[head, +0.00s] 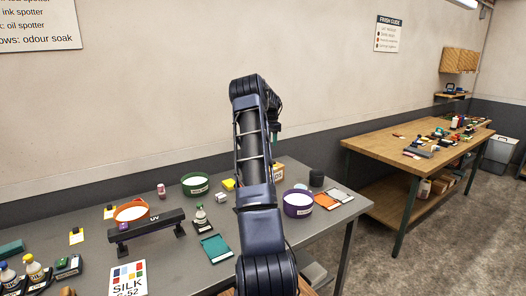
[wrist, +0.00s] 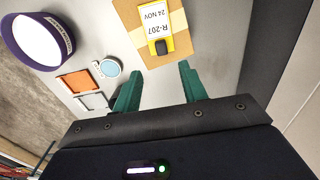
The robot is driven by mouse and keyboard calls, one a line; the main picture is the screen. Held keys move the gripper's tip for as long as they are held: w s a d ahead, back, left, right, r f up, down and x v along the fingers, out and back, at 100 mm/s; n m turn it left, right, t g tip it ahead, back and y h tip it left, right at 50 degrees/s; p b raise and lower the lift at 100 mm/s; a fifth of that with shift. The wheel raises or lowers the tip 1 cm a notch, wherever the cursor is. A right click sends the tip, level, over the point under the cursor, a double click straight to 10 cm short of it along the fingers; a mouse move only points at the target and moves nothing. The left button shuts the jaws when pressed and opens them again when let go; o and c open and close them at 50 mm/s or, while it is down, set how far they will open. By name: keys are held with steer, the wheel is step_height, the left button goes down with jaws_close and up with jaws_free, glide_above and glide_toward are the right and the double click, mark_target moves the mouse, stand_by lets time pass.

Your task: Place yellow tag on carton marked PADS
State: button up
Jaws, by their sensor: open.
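A tan carton (wrist: 128,14) is at the top of the wrist view, and a yellow tag (wrist: 182,42) appears to lie flat on it. The tag has a white label reading R-207, 24 NOV and a black clip-like piece. My gripper (wrist: 158,82) is open, its green fingers apart and empty, just short of the tag and not touching it. In the head view the carton (head: 279,173) shows partly behind my arm; its marking is too small to read. My arm mostly hides the gripper there.
A purple tub (head: 298,211) stands right of my arm, near orange and white cards (head: 327,201). A green tub (head: 195,190), an orange bowl (head: 131,221) and a black rack (head: 146,226) stand left. A wooden bench (head: 390,148) stands right.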

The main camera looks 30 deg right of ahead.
steer(key=s+a+r+n+t, duration=0.1)
steer(key=s+a+r+n, duration=0.2)
steer(key=s+a+r, duration=0.5)
steer(key=s+a+r+n+t, duration=0.1)
steer(key=s+a+r+n, duration=0.3)
steer(key=a, duration=0.8)
steer(key=s+a+r+n, duration=0.1)
steer(key=s+a+r, duration=0.5)
steer(key=a, duration=0.4)
steer(key=s+a+r+n+t, duration=0.1)
steer(key=s+a+n, duration=0.4)
steer(key=s+a, duration=0.75)
steer(key=s+a+f+n, duration=0.2)
steer(key=s+a+f, duration=0.1)
steer(key=s, duration=0.5)
steer(key=s+a+f+n+t, duration=0.1)
steer(key=s+a+f+n, duration=0.2)
steer(key=s, duration=0.5)
steer(key=shift+a+f+t, duration=0.25)
steer(key=shift+a+t, duration=0.05)
steer(key=shift+a, duration=0.6)
